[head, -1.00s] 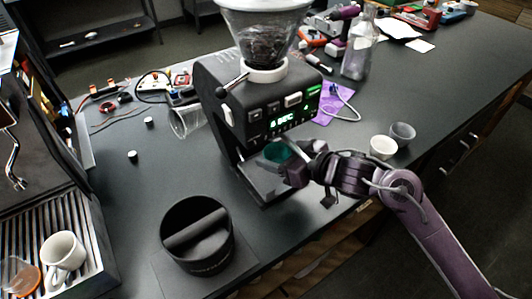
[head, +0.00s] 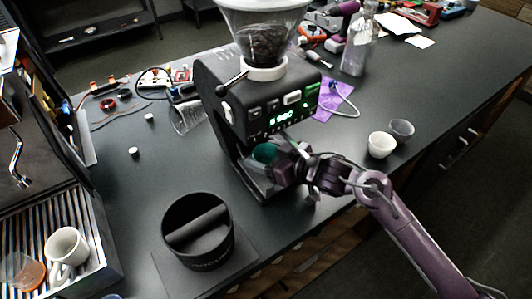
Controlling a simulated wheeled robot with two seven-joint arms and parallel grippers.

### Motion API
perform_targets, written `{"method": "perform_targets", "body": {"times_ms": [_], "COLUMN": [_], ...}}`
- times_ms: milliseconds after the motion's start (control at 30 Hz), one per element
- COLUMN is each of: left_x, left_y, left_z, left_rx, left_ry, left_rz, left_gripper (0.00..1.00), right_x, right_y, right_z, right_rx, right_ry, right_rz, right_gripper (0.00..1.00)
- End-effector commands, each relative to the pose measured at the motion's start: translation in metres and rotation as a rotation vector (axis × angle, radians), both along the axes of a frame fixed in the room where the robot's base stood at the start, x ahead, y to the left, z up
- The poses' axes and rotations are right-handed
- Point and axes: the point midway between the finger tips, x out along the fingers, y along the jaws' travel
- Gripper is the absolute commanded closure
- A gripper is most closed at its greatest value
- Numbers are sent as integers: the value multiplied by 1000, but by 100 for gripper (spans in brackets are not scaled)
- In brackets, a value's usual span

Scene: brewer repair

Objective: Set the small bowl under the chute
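The small bowl, teal-green (head: 264,153), is at the front of the black grinder (head: 258,105), in the space below its display and above its base. My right gripper (head: 280,164) reaches in from the right and meets the bowl's right side. It seems shut on the bowl, though its fingertips are partly hidden. The chute's outlet is hidden under the grinder's front, so I cannot tell if the bowl is exactly below it or resting on the base. My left gripper is not in view.
A black knock box (head: 198,230) stands front left of the grinder. A white cup (head: 381,145) and a grey cup (head: 401,129) stand to the right. A white mug (head: 67,247) sits on the drip tray at left. A clear bottle (head: 356,55) stands behind.

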Motion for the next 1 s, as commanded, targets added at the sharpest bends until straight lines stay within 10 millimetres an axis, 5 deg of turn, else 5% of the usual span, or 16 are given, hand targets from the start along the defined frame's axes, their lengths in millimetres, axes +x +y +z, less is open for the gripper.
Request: {"method": "perform_targets", "body": {"times_ms": [367, 1000], "left_x": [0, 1], "left_y": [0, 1], "left_z": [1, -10], "left_rx": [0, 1], "left_ry": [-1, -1], "left_rz": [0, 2], "left_gripper": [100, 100], "right_x": [-1, -68], "right_y": [-2, -82], "right_z": [4, 41], "right_rx": [0, -2], "right_ry": [0, 1], "right_rz": [-1, -2], "right_gripper": [29, 29]}}
